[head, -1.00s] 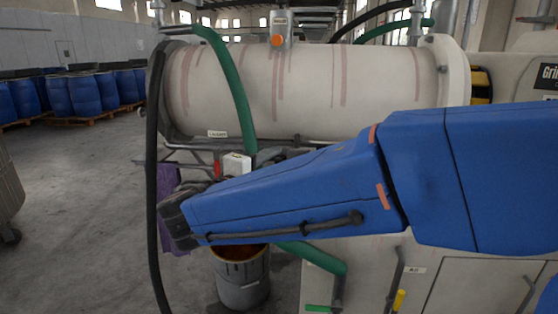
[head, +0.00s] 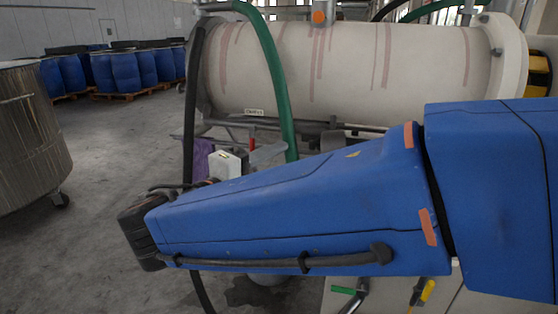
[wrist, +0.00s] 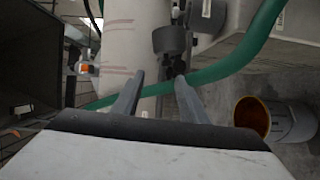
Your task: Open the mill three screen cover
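A large cream mill cylinder (head: 350,70) with reddish streaks lies horizontally across the upper head view. A small label (head: 254,112) under its left end is too small to read. I cannot pick out a screen cover for certain. The cylinder (wrist: 122,40) also shows in the wrist view, beside a dark round fitting (wrist: 172,40) beyond my fingers. In the head view my blue arm crosses in front of the mill, and the fingers cannot be seen there.
Green hose (head: 270,70) and black hose (head: 190,100) hang by the cylinder's left end. A metal tank (head: 30,140) is at left, blue drums (head: 125,72) behind. Floor between is open.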

